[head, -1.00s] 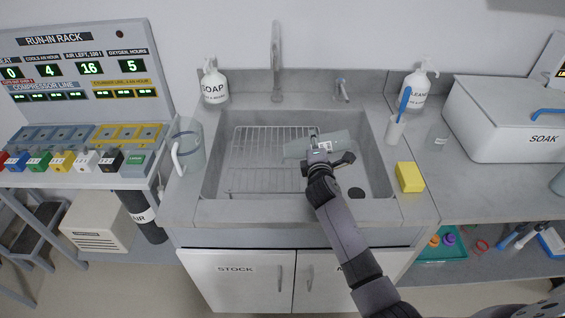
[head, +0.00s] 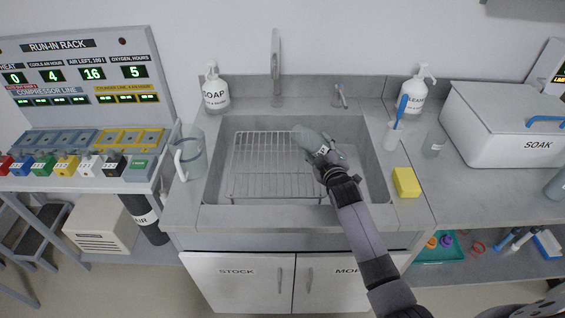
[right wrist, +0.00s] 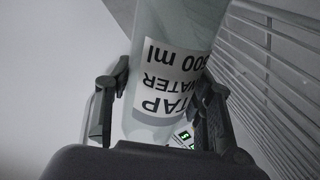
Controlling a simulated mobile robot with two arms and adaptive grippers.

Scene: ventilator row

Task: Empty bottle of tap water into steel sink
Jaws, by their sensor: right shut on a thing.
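My right gripper (head: 330,165) is shut on the bottle of tap water (head: 310,139) over the right half of the steel sink (head: 216,180). The bottle is grey-green and tilted, its far end pointing up-left in the head view. My left gripper is not in view.
A wire rack (head: 265,165) covers the sink's left part. A tap (head: 276,70) stands behind. A clear jug (head: 190,155) and soap bottle (head: 214,92) are at left. A yellow sponge (head: 406,182), brush cup (head: 393,135) and small clear beaker (head: 433,143) are at right.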

